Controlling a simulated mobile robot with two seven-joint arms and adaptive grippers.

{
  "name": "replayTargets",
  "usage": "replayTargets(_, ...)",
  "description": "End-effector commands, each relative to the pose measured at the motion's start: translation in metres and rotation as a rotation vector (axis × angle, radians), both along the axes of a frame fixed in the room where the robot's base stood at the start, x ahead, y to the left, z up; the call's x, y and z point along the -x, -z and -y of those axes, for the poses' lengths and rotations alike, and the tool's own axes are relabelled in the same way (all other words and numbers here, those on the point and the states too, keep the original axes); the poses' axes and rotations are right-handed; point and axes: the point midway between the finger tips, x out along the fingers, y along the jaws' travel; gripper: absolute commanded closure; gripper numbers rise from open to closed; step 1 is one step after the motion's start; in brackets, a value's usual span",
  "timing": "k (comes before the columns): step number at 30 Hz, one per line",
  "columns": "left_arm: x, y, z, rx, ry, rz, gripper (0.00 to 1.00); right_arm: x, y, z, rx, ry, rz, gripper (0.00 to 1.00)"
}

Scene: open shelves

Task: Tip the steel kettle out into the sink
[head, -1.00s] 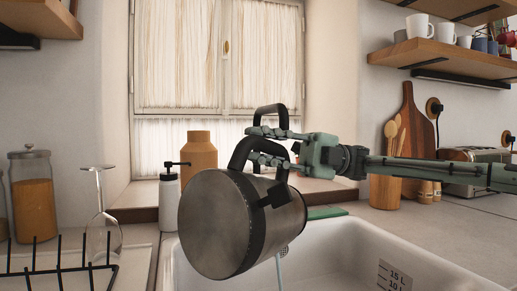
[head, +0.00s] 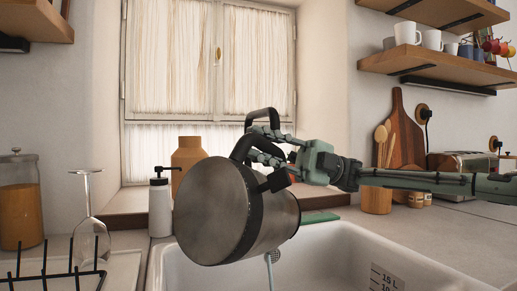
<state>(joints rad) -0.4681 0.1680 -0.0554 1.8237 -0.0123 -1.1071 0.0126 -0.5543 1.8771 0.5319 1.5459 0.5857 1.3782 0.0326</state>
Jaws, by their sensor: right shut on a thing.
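The steel kettle (head: 215,213) hangs tilted on its side over the white sink (head: 345,240), its flat round base facing me and to the left. My right gripper (head: 265,146) comes in from the right and is shut on the kettle's black handle. A thin pale stream (head: 269,270) shows below the kettle's far end, over the sink. The kettle's body hides its spout and the left part of the basin. My left gripper is not in view.
A dish rack (head: 60,278), a wine glass (head: 90,225), a soap dispenser (head: 160,205) and an orange bottle (head: 188,160) stand left of and behind the sink. A utensil pot (head: 377,199) and toaster (head: 465,170) stand right. Shelves (head: 440,62) hang above.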

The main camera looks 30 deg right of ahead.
Motion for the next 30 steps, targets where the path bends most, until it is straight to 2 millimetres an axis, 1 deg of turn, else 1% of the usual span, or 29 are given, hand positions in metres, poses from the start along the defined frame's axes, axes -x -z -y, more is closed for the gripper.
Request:
replayTargets(1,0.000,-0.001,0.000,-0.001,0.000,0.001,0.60,0.000,-0.003,0.002,-0.012,-0.001,0.002,1.00)
replayTargets(9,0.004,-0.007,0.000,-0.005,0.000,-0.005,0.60,-0.001,-0.005,0.006,-0.035,-0.003,-0.005,1.00)
replayTargets(17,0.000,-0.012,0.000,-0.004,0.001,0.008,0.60,-0.001,-0.005,0.007,-0.039,-0.002,-0.006,1.00)
replayTargets(30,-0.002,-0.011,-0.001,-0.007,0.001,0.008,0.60,-0.002,-0.004,0.007,-0.041,-0.001,-0.007,1.00)
